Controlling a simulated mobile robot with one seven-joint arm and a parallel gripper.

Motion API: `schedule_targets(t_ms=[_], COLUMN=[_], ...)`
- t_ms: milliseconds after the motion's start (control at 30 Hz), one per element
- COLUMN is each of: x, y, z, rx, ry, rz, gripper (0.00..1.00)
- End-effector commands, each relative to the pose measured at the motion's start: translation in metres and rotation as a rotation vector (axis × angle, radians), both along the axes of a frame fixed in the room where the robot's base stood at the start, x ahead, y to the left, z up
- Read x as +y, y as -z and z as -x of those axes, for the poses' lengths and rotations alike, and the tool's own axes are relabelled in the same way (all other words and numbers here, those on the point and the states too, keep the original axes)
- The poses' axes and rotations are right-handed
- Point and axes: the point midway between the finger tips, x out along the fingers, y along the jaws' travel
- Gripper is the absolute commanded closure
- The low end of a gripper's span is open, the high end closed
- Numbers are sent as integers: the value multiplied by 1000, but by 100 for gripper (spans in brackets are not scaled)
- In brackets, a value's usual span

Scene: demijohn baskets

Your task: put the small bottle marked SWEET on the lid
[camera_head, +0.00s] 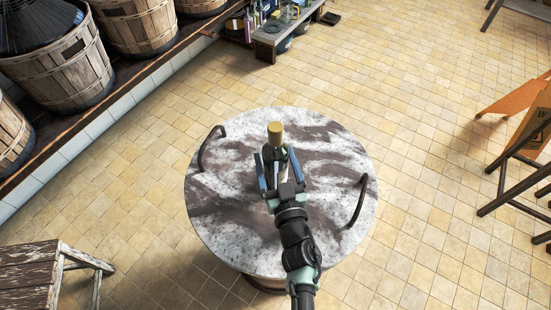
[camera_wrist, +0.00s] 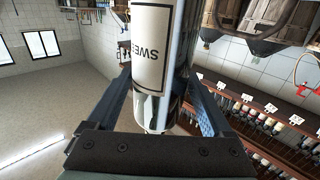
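The small bottle (camera_head: 276,157) is dark with a gold cap and a pale label. In the wrist view the bottle (camera_wrist: 150,45) shows the upside-down letters SWE on its label; the rest is out of sight around its side. My gripper (camera_head: 275,165) has one finger on each side of the bottle, and the fingers (camera_wrist: 158,85) look closed against it. A round marbled top (camera_head: 225,235) with two dark handles lies below and looks like the lid. My gripper hides the bottle's base, so I cannot tell whether it touches the top.
The dark handles (camera_head: 208,148) and (camera_head: 357,200) rise at the left and right of the top. A worn wooden stool (camera_head: 35,275) stands at lower left. Baskets (camera_head: 65,65) line a ledge at upper left. An easel-like stand (camera_head: 520,165) is at right. Tiled floor between is clear.

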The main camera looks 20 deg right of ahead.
Motion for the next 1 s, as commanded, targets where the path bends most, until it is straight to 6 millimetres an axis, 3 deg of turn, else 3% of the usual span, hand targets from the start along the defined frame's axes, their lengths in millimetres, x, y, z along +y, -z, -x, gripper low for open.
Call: schedule_targets(t_ms=[67,433,1000], x=[0,1,13], y=[0,-3,-2], z=[0,6,105], rx=[0,3,3], ry=[0,1,0], rz=[0,-1,0], gripper=[0,0,0])
